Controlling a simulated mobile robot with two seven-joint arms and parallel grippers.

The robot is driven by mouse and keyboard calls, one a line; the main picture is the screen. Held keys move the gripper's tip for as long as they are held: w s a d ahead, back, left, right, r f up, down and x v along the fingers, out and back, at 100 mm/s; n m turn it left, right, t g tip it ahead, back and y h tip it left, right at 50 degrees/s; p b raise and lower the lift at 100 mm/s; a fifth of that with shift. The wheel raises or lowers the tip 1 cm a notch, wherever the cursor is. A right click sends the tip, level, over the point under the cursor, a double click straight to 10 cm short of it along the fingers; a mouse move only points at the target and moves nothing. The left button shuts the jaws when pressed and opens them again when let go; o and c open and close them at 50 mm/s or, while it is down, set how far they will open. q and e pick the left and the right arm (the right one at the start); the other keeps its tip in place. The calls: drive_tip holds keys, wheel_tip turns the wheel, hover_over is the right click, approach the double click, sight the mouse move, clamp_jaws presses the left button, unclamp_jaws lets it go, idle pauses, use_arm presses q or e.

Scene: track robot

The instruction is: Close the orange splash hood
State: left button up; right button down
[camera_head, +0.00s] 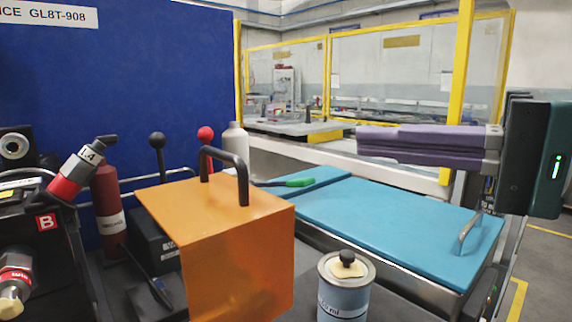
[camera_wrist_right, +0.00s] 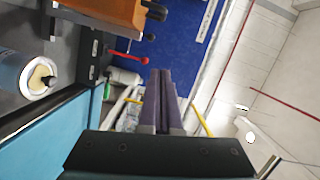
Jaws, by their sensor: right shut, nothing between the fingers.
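The orange splash hood (camera_head: 222,222) is a box-like cover with a flat top, a translucent side and a black arched handle (camera_head: 240,170) on top. It stands in the lower middle of the head view, and part of it shows at the top of the right wrist view (camera_wrist_right: 112,10). I cannot tell from these frames how far open it is. My right gripper (camera_head: 360,140) comes in from the right with its purple fingers together and empty. It is above the blue lid, right of the hood and clear of it. Its fingers also show in the wrist view (camera_wrist_right: 160,74). My left gripper is not in view.
A teal lid (camera_head: 400,225) with a metal handle (camera_head: 469,232) lies right of the hood. A can (camera_head: 343,295) stands in front. Red-knobbed (camera_head: 206,134) and black-knobbed (camera_head: 157,141) levers, a dark red bottle (camera_head: 107,200) and a blue panel (camera_head: 120,70) are behind and left.

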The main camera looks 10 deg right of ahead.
use_arm(q)
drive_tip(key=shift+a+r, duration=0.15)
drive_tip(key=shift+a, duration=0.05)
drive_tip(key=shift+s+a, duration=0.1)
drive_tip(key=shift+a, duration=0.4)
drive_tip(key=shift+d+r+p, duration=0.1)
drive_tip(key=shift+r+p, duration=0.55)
drive_tip(key=shift+p, duration=0.15)
use_arm(e)
drive_tip(key=w+a, duration=0.1)
drive_tip(key=a, duration=0.2)
drive_tip(key=w+a, duration=0.2)
drive_tip(key=a, duration=0.2)
drive_tip(key=w+a+f, duration=0.1)
drive_tip(key=a, duration=0.2)
drive_tip(key=shift+w+a, duration=0.2)
drive_tip(key=shift+a, duration=0.1)
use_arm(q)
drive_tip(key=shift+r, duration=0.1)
use_arm(e)
drive_tip(key=shift+s+a+f, duration=0.1)
drive_tip(key=shift+s+a, duration=0.1)
drive_tip(key=shift+a, duration=0.15)
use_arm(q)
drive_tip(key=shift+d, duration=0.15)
use_arm(e)
drive_tip(key=shift+s+a, duration=0.1)
